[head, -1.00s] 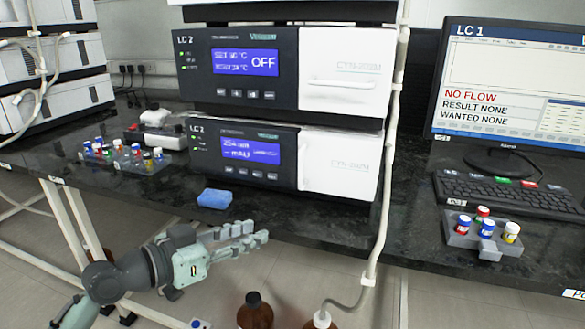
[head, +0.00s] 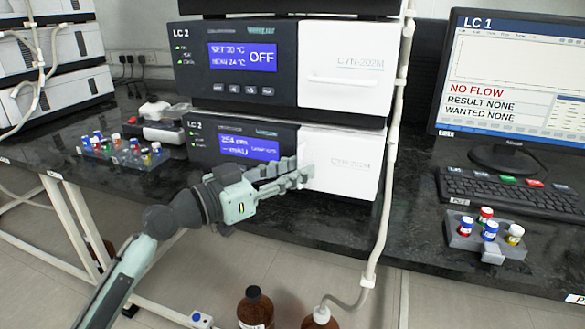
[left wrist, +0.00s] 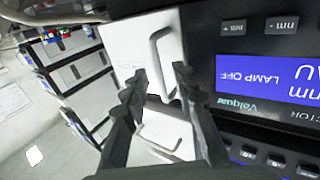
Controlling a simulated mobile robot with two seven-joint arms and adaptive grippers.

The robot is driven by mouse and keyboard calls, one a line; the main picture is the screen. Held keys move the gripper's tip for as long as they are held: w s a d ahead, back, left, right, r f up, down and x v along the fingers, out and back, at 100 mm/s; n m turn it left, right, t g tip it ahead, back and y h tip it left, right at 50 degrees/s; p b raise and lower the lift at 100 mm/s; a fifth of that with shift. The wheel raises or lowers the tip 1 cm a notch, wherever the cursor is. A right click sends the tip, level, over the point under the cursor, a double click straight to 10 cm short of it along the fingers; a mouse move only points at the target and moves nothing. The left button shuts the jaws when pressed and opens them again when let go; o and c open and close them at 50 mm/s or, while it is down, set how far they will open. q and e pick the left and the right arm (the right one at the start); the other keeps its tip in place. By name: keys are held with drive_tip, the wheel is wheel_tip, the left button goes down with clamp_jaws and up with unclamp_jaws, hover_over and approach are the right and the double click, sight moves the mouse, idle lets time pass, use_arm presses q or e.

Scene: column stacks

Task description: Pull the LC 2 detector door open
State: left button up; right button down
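The LC 2 detector (head: 228,148) is the lower black-fronted unit of the middle stack. Its white door (head: 355,168) looks shut in the head view. My left gripper (head: 305,172) reaches in from the left, with its fingertips in front of the door's left part. In the left wrist view, the detector's blue screen (left wrist: 262,76) reads LAMP OFF upside down. The white door (left wrist: 125,45) and its grey bar handle (left wrist: 156,58) lie beyond the fingertips. The left gripper (left wrist: 155,85) is open, fingers apart. I cannot tell whether the handle is between them. My right gripper is not in view.
Another LC 2 unit (head: 235,60) sits directly above. A pale tube (head: 386,215) runs down the stack's right side. Vial racks stand left (head: 120,158) and right (head: 482,243) on the dark bench (head: 420,225). Brown bottles (head: 256,308) stand below its front edge.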

use_arm(q)
drive_tip(key=shift+c, duration=0.2)
clamp_jaws()
drive_tip(key=shift+t, duration=0.3)
